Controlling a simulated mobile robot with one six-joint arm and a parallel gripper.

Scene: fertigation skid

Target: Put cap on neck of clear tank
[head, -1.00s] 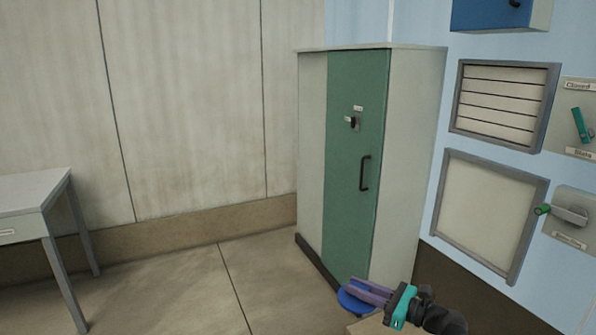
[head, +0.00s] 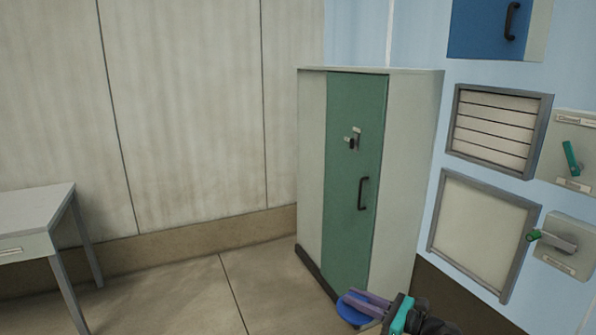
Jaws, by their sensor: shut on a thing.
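My gripper (head: 372,303) is at the bottom of the head view, right of centre, with purple fingers and a teal band behind them. It is shut on a round blue cap (head: 352,312), held in front of the cabinet's lower part. The cap's lower edge is close to the picture's bottom. The clear tank and its neck are not in view.
A tall grey cabinet with a green door (head: 350,180) stands in the corner. On the right wall are a louvred vent (head: 497,128), a framed panel (head: 480,235), two levers (head: 570,158) (head: 552,240) and a blue box (head: 490,28). A table (head: 35,225) stands left; floor between is clear.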

